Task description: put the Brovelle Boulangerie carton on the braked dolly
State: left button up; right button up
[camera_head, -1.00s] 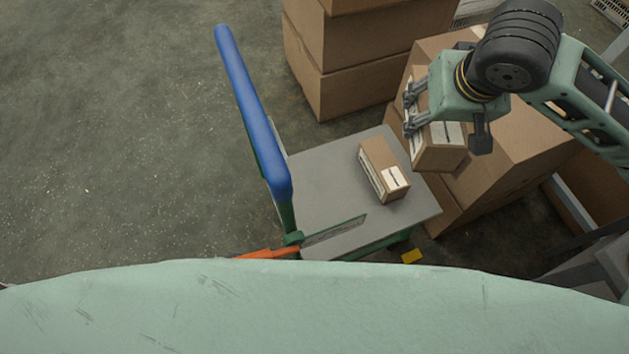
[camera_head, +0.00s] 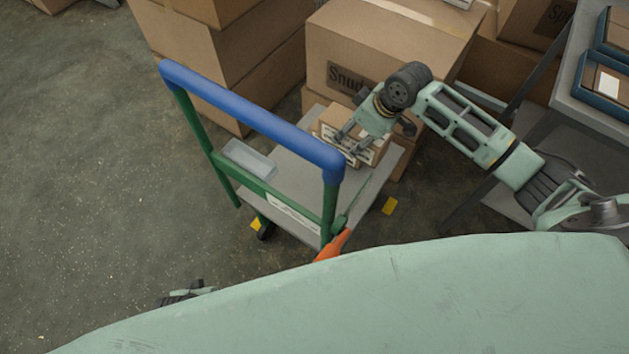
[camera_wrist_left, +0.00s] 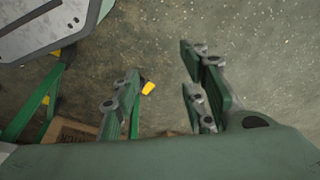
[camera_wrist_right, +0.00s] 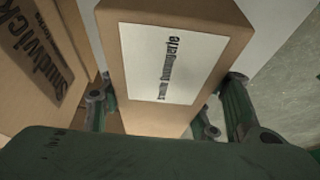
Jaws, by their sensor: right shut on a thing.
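The Brovelle Boulangerie carton, a small brown box with a white label, fills the middle of the right wrist view (camera_wrist_right: 215,22). My right gripper (camera_head: 352,146) is shut on it, a finger on each side. In the head view the carton is over the right part of the dolly's grey deck (camera_head: 285,165); I cannot tell whether it touches the deck. The dolly has a blue push handle (camera_head: 245,112), green posts and an orange lever (camera_head: 332,246) at the near side. My left gripper (camera_wrist_left: 160,78) is open and empty above the floor.
A shallow clear tray (camera_head: 250,158) sits near the handle. Large Snudwick cartons (camera_head: 385,45) stand behind. A grey shelf with blue trays (camera_head: 603,82) is at right. The left floor is clear.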

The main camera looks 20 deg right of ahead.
jog(key=a+f, duration=0.2)
jog(key=a, duration=0.1)
jog(key=s+a+f+b, duration=0.1)
jog(key=a+f, duration=0.1)
jog(key=a, duration=0.2)
jog(key=a+f+b, duration=0.1)
jog(key=a+f, duration=0.1)
jog(key=a, duration=0.1)
jog(key=shift+s+a+f, duration=0.35)
jog(key=shift+s+f, duration=0.05)
jog(key=shift+a+f, duration=0.15)
jog(key=shift+a, duration=0.15)
jog(key=shift+s+a+f+b, duration=0.1)
jog(key=shift+f+b, duration=0.25)
jog(key=shift+f, duration=0.2)
pick_arm(q)
jog(key=w+b+v, duration=0.1)
jog(key=w+v, duration=0.2)
jog(key=v, duration=1)
jog(key=shift+r+t, duration=0.25)
jog(key=shift+t, duration=0.15)
pick_arm(e)
jog(key=shift+f, duration=1.5)
pick_arm(q)
jog(key=shift+s+a, duration=0.1)
pick_arm(e)
jog(key=o, duration=1.4)
jog(key=shift+f, duration=0.15)
jog(key=shift+o, duration=0.2)
